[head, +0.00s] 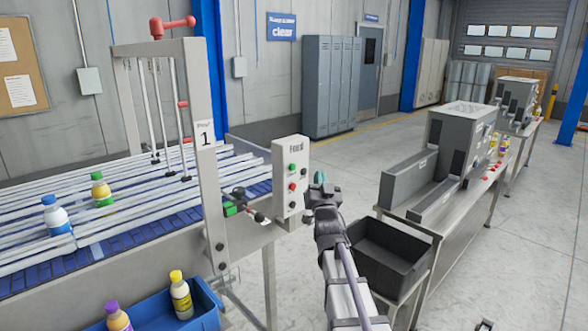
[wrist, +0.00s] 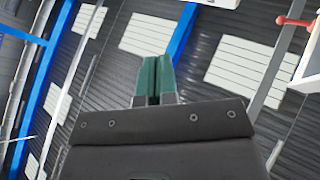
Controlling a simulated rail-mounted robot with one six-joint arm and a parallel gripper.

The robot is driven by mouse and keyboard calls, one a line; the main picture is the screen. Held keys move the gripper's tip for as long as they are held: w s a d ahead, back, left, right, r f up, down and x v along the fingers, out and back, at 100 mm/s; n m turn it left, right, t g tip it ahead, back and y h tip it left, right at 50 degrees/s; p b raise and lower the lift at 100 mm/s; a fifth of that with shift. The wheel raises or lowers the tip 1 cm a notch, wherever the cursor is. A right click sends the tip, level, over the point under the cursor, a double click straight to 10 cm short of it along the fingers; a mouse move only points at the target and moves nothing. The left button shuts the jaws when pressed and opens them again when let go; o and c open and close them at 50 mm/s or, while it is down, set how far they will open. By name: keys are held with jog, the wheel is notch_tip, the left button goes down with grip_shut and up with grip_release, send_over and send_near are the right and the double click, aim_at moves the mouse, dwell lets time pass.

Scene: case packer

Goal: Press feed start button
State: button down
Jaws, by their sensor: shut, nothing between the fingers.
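My gripper (head: 320,177) is just right of the box, pointing up, apart from the buttons as far as I can tell. In the wrist view my gripper (wrist: 155,64) has its green fingers shut together with nothing between them. The box's buttons do not show clearly in the wrist view.
The conveyor (head: 150,222) with bottles on it is at left. A blue bin (head: 205,307) with bottles is below it. A dark empty bin (head: 385,258) stands right of my arm, beside a steel table (head: 452,214) with a machine (head: 457,130). Floor behind the box is clear.

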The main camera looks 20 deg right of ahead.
aim_at(293, 167)
jog(key=w+a, duration=0.2)
jog(key=w, duration=0.5)
jog(key=shift+a, duration=0.25)
jog(key=shift+w, duration=0.15)
dwell(1.6)
jog(key=shift+w+a, duration=0.15)
jog(key=shift+w, duration=0.1)
